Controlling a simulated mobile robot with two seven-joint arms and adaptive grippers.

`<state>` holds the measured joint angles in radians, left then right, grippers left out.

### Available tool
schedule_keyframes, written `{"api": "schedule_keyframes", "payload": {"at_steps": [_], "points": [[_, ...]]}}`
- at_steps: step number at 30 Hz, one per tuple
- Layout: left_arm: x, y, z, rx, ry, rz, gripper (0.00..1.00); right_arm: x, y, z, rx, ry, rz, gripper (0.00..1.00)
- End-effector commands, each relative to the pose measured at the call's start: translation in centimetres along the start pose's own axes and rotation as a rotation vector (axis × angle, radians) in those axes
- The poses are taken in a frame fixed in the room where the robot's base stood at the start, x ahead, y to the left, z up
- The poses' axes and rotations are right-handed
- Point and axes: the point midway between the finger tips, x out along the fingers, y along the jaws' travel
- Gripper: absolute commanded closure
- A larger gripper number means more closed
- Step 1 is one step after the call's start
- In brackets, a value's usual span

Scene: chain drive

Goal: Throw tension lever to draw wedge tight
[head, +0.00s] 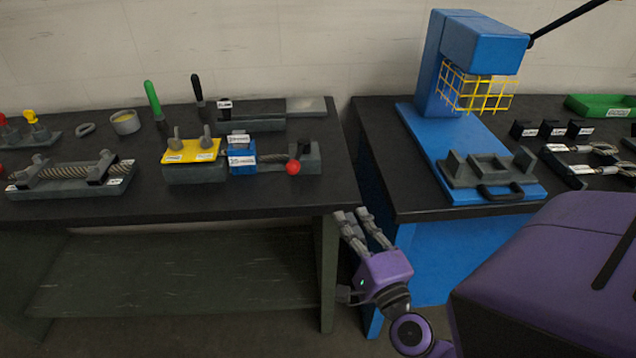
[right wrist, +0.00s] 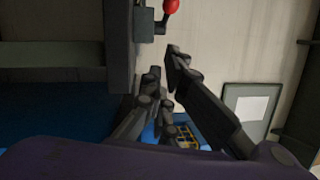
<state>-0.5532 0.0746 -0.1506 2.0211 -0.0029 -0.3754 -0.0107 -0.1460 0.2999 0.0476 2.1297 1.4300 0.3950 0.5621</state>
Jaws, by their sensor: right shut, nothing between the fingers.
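The tension lever's red ball knob (head: 293,168) sits at the right end of a fixture on the left table, beside a dark grey end block (head: 311,160). In the right wrist view the red knob (right wrist: 171,6) is at the top edge. A blue labelled block (head: 242,158) stands left of the lever, next to a yellow plate (head: 190,151). I cannot tell which part is the wedge. My right gripper (head: 352,213) is shut and empty, below and right of the knob, near the gap between the tables. Its fingers (right wrist: 163,65) also show in the right wrist view. My left gripper is not in view.
The left table's black top (head: 230,201) has its right edge near my right gripper. A blue press (head: 430,75) with a yellow guard stands on the right table (head: 385,135). A cable fixture (head: 70,180) lies at far left. The tabletop's front strip is clear.

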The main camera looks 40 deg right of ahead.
Motion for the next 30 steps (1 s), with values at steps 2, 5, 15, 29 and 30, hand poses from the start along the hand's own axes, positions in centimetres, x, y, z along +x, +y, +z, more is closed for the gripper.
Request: {"api": "schedule_keyframes", "payload": {"at_steps": [2,5,15,29,30], "points": [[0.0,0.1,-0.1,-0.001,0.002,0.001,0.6,0.0,0.0,0.0,-0.001,-0.001,0.0,1.0],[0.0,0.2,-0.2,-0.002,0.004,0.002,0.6,0.0,0.0,0.0,-0.003,-0.001,0.001,1.0],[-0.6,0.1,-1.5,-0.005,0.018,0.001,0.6,3.4,-0.4,0.2,-0.004,-0.005,-0.006,1.0],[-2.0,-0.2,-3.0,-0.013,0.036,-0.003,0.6,11.7,-0.3,1.7,-0.002,-0.004,-0.003,1.0],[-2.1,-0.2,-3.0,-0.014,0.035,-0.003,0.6,12.0,-0.3,2.1,-0.002,-0.004,-0.003,1.0]]}}
